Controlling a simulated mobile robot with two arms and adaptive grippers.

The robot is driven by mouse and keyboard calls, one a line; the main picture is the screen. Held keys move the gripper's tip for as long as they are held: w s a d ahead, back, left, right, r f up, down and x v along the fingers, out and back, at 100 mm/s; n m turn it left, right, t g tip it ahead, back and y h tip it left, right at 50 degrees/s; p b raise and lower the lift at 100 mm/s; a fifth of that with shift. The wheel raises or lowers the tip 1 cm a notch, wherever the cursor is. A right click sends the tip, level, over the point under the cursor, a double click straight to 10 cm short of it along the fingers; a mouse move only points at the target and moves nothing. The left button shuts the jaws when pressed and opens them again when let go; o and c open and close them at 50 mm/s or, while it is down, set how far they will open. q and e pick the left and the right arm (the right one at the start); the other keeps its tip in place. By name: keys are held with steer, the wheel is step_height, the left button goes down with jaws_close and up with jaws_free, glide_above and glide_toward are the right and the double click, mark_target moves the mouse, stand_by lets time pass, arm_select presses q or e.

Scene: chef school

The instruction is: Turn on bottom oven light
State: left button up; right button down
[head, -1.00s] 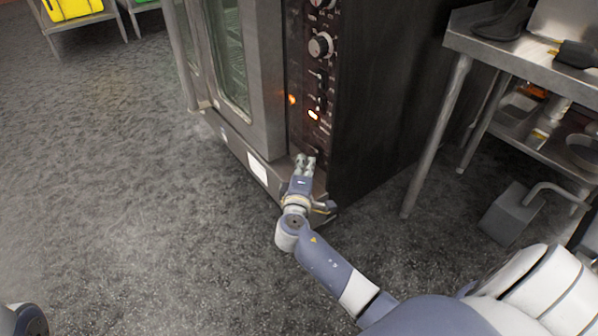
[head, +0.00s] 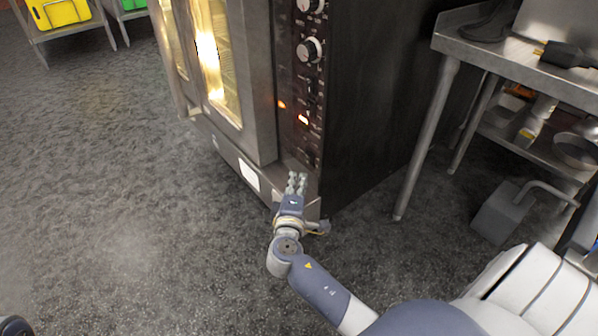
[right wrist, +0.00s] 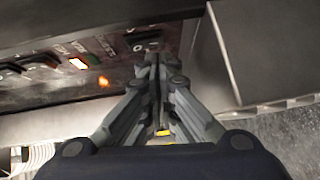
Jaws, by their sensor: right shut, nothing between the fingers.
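The oven (head: 262,80) stands at the upper middle of the head view. Its window (head: 212,60) glows warm yellow from inside. The dark control panel (head: 303,100) on its right side carries knobs, small switches and two lit orange indicators. My right gripper (head: 297,182) is shut and empty just below the lower end of the panel. In the right wrist view the shut fingertips (right wrist: 153,62) are close to a black rocker switch (right wrist: 146,43); I cannot tell if they touch it. A lit orange indicator (right wrist: 78,63) shows to its left.
A steel table (head: 520,65) with a lower shelf stands to the right of the oven. A grey box with a bent handle (head: 503,212) is on the floor under it. A yellow container (head: 60,12) sits on a rack at upper left. The floor at left is clear.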

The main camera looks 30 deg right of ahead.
steer(key=v, duration=0.7)
stand_by(0.3)
